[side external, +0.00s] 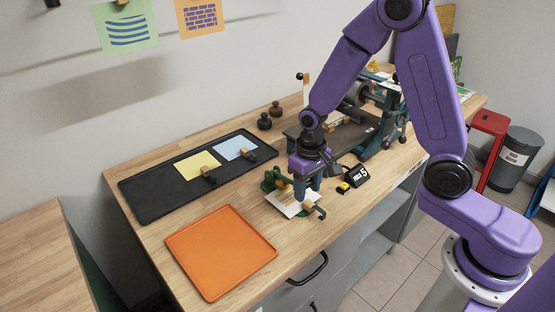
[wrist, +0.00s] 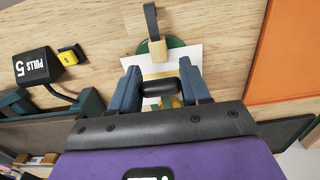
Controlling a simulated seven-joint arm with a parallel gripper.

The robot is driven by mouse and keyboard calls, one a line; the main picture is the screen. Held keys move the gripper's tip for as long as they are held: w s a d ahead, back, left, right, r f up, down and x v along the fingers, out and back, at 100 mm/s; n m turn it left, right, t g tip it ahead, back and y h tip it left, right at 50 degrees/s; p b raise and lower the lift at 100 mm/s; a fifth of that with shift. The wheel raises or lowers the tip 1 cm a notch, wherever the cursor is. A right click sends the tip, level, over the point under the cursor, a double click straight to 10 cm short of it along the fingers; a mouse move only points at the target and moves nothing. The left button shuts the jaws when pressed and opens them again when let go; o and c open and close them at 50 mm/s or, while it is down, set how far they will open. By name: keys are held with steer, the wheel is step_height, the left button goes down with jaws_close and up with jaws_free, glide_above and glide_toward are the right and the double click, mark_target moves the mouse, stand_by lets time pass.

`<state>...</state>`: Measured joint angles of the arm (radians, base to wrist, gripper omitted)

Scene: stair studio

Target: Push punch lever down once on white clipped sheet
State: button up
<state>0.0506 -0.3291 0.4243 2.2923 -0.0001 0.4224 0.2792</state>
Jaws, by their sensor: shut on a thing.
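The green punch (side external: 270,181) stands on the wooden bench near its front edge. The white sheet (side external: 283,204) lies in it, with a wooden-block clip (side external: 314,208) on its outer edge. In the wrist view, the white sheet (wrist: 188,57) and clip (wrist: 157,48) are beyond my fingers. My gripper (side external: 306,190) is over the punch, pointing down. In the wrist view, my gripper (wrist: 160,84) is shut on the dark cylindrical grip of the punch lever (wrist: 160,88), one blue finger at each end. The lever's lower part and the punch head are mostly hidden.
An orange tray (side external: 221,250) lies empty at the front left. A black tray (side external: 148,198) behind it holds yellow (side external: 195,165) and blue (side external: 236,148) clipped sheets. A counter reading "PULLS 5" (side external: 356,176) sits right of the punch. A larger press (side external: 372,140) stands behind it.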

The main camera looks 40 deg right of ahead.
steer(key=shift+s+f, duration=0.2)
steer(key=shift+f, duration=0.15)
stand_by(0.3)
steer(key=shift+r, duration=0.65)
stand_by(0.5)
steer(key=o, duration=1.3)
steer(key=shift+w, duration=0.1)
steer(key=shift+s+r, duration=1)
steer(key=shift+r, duration=0.35)
steer(key=shift+s+r, duration=0.95)
steer(key=shift+r, duration=0.35)
steer(key=shift+s+r, duration=1)
steer(key=shift+r, duration=0.35)
